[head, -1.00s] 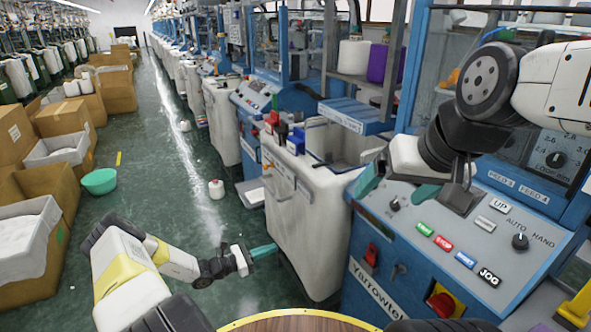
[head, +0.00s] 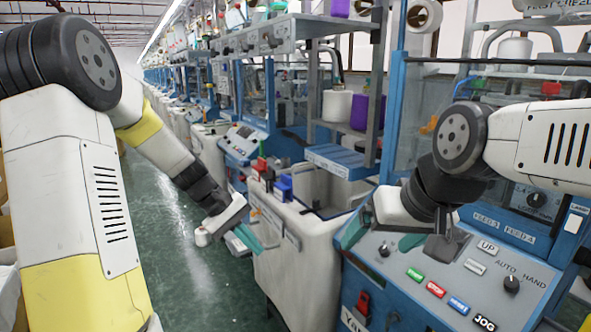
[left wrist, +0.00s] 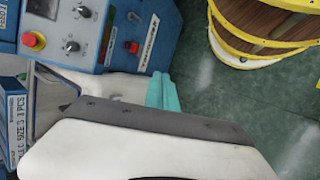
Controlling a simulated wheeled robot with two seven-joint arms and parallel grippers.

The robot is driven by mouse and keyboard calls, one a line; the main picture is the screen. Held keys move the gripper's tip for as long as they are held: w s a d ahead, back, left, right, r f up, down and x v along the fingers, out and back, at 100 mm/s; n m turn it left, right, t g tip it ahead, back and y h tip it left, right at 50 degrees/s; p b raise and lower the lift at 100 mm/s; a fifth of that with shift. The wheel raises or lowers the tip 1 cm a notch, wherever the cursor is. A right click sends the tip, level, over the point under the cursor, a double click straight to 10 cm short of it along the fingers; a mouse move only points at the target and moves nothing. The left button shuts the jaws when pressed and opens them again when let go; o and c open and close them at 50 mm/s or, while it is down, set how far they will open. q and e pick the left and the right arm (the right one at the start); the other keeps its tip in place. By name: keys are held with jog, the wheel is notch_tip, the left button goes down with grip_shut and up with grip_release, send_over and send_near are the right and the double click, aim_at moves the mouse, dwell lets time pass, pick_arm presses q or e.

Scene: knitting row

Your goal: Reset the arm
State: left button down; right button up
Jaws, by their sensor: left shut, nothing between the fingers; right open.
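My left arm is raised at the left of the head view, and its gripper (head: 243,240) is shut and empty. Its teal fingers point down beside the near-left side of the white bin (head: 285,265); I cannot tell whether they touch it. The shut fingers also show in the left wrist view (left wrist: 162,92). My right gripper (head: 382,238) is open and empty, its teal fingers spread above the left part of the blue machine's control panel (head: 447,283).
The panel carries labelled buttons and a knob (head: 511,283). Green floor (head: 170,260) is open left of the bin.

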pick_arm(q)
jog(key=s+a+r+m+t+y, duration=0.2)
jog(key=s+r+m+t, duration=0.1)
jog(key=s+r, duration=0.4)
jog(key=s+a+r+m+t+y, duration=0.2)
jog(key=s+r, duration=0.5)
jog(key=s, duration=0.4)
jog(key=shift+s+r+m+t+y, duration=0.2)
jog(key=shift+m+t+y, duration=0.25)
jog(key=shift+m, duration=0.45)
